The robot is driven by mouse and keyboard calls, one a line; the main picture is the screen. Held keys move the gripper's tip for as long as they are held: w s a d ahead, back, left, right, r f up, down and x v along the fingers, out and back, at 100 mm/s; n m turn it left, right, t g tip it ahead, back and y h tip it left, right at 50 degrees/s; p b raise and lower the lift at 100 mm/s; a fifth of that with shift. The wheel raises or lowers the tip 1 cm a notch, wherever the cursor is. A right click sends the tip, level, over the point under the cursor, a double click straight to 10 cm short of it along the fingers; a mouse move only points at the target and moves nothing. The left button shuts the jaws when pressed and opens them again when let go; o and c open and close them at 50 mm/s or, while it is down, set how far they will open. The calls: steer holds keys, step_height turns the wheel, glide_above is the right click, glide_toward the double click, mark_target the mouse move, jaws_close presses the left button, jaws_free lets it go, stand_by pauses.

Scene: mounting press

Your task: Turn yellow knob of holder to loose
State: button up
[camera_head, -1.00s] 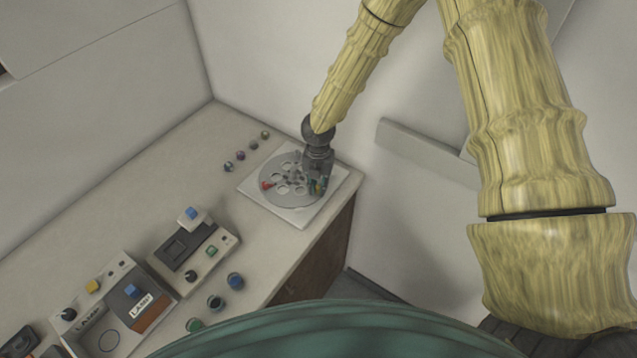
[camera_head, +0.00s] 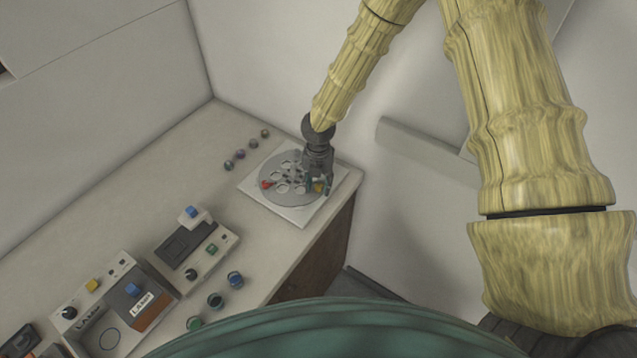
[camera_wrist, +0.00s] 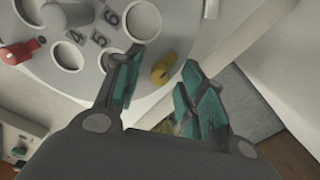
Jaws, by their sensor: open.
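The holder (camera_head: 265,192) is a grey disc with round holes on a white square plate at the far end of the counter. In the wrist view the holder (camera_wrist: 95,75) shows numbers 4, 5 and 6 beside its holes. The yellow knob (camera_wrist: 164,69) sits near its rim; it also shows small in the head view (camera_head: 318,188). My gripper (camera_wrist: 160,75) is open, with teal finger pads on either side of the yellow knob, apart from it. In the head view my gripper (camera_head: 318,182) is over the right side of the holder.
A red knob (camera_wrist: 18,52) is on the disc's other side. Several small round pieces (camera_head: 240,154) lie behind the holder. Boxes with buttons (camera_head: 195,240) and several round pieces (camera_head: 216,301) stand nearer on the counter. The wall is close on the right.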

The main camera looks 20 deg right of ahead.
mark_target(318, 185)
step_height(318, 185, up, 12)
stand_by(0.6)
stand_by(0.4)
